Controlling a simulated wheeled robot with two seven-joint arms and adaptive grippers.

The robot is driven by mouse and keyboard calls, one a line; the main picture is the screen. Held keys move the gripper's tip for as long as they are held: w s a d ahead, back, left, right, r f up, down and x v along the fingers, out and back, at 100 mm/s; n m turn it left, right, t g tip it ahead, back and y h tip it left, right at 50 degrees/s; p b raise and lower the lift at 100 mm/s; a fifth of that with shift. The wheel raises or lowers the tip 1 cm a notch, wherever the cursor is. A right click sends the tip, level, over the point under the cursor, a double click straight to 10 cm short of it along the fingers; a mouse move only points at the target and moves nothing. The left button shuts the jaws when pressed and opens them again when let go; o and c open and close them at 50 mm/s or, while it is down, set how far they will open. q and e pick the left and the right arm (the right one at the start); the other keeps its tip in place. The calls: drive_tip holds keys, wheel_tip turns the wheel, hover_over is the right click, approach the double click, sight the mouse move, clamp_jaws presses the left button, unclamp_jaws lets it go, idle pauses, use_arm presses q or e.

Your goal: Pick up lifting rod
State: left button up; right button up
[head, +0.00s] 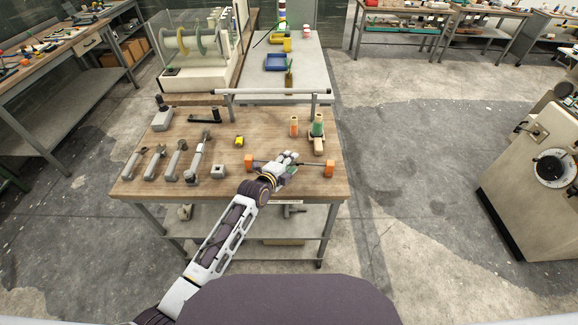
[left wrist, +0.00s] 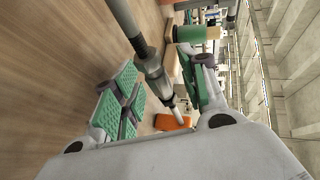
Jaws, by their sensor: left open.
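A thin grey rod (head: 309,164), seemingly the lifting rod, lies across the front of the wooden workbench between two orange blocks, one at its left end (head: 248,163) and one at its right end (head: 329,167). My left gripper (head: 287,160) is over the middle of the rod and hides part of it. In the left wrist view the metal rod (left wrist: 152,70), with a thicker middle section, runs between the spread green-padded fingers. The fingers are open, and the rod looks apart from both pads. An orange block (left wrist: 172,122) shows beyond. My right gripper is not in view.
Several grey metal tools (head: 172,160) stand at the bench's left. A small yellow item (head: 239,141), a grey block (head: 218,171), an orange cylinder (head: 294,126) and a green spool (head: 317,127) stand nearby. A white rail (head: 270,91) crosses the back edge.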

use_arm(q)
clamp_jaws()
idle(0.3)
drive_tip(key=shift+r, duration=0.2)
drive_tip(key=shift+r+b, duration=0.35)
drive_tip(key=shift+r, duration=4.6)
